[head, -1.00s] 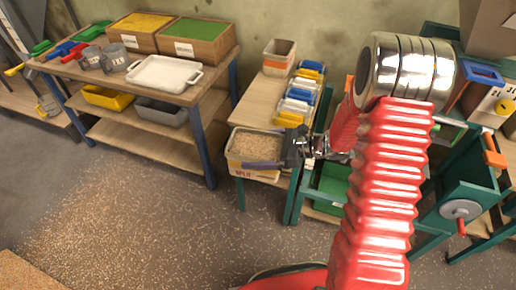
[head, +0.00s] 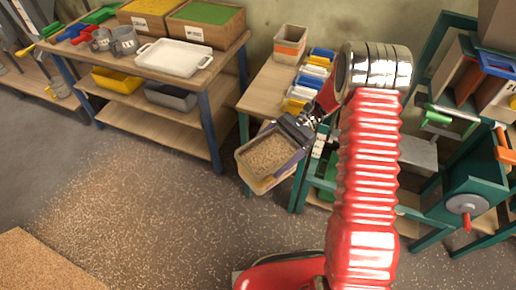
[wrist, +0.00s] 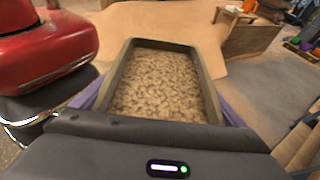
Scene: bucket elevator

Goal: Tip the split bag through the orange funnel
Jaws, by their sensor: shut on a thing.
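My gripper (head: 292,133) is shut on an open, pale tub (head: 258,180), heaped with tan grain (head: 268,155). In the head view it holds the tub at the front left of a small bench, apparently clear of the floor. The tub looks slightly turned, with the grain still inside. In the wrist view the tub's rim (wrist: 207,85) and the grain (wrist: 160,85) lie straight ahead, between the purple fingers. I cannot make out an orange funnel for certain; a small orange part (head: 503,140) shows at the right. No bag shape shows.
The small bench (head: 262,92) holds a white and orange box (head: 290,42) and several coloured scoops or buckets (head: 305,85). A green machine frame with a crank wheel (head: 466,204) stands at right. A wooden table (head: 215,85) stands at left. The floor in front is open.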

